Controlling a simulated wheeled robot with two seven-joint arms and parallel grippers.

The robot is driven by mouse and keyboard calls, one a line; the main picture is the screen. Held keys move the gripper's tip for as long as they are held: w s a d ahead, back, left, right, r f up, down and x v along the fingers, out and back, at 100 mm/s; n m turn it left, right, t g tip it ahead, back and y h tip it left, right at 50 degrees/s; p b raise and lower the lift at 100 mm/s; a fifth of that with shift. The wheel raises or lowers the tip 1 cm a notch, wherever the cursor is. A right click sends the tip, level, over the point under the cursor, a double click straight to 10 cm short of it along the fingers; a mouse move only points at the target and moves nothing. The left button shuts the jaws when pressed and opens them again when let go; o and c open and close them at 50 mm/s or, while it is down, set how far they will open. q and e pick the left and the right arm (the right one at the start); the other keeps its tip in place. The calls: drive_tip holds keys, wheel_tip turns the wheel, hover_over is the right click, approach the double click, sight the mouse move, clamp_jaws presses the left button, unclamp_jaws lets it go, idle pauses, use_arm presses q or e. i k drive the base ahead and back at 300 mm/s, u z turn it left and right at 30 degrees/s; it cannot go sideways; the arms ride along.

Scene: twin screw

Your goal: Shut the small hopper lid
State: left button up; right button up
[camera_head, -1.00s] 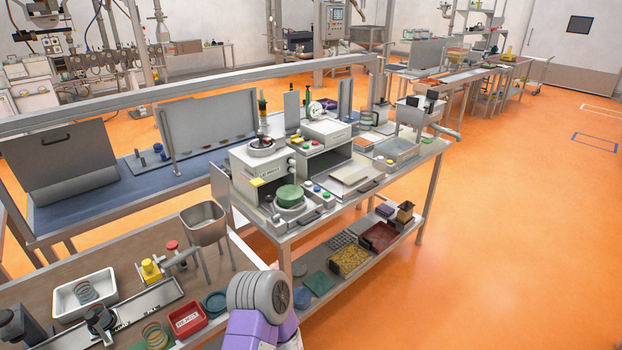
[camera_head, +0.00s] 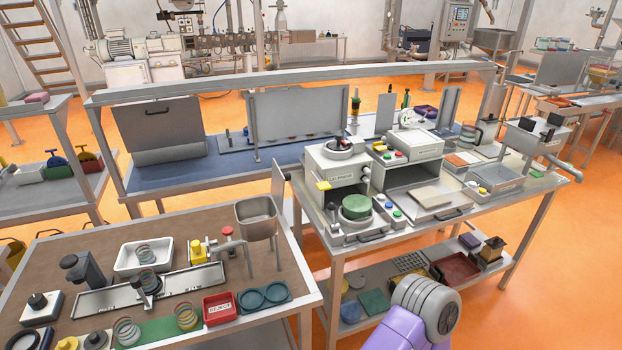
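A small grey metal hopper (camera_head: 256,218) with an open top stands on thin legs at the right end of the near brown-topped bench (camera_head: 60,255). I see no lid on it. Another small hopper (camera_head: 533,142) sits at the right end of the grey table, with dark blocks at its top and a pipe at its side. I cannot tell which hopper is meant, or whether a lid there is open. A purple and grey part of my arm shows at the lower right, in front of the grey table's lower shelf. Neither gripper is in view.
The near bench holds a white tray (camera_head: 143,262), a red bin (camera_head: 219,308), springs and a metal rail. The grey table (camera_head: 465,212) carries boxy machines and a green round piece (camera_head: 356,206). Orange floor (camera_head: 520,300) is clear at the right.

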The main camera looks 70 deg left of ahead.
sight(278, 179)
drive_tip(key=i, duration=1.2)
drive_tip(key=u, duration=3.7)
drive_tip(key=k, duration=0.4)
drive_tip(key=z, duration=0.9)
drive_tip(key=i, duration=0.9)
drive_tip(key=u, duration=0.75)
drive_tip(key=i, duration=0.5)
drive_tip(key=u, duration=0.5)
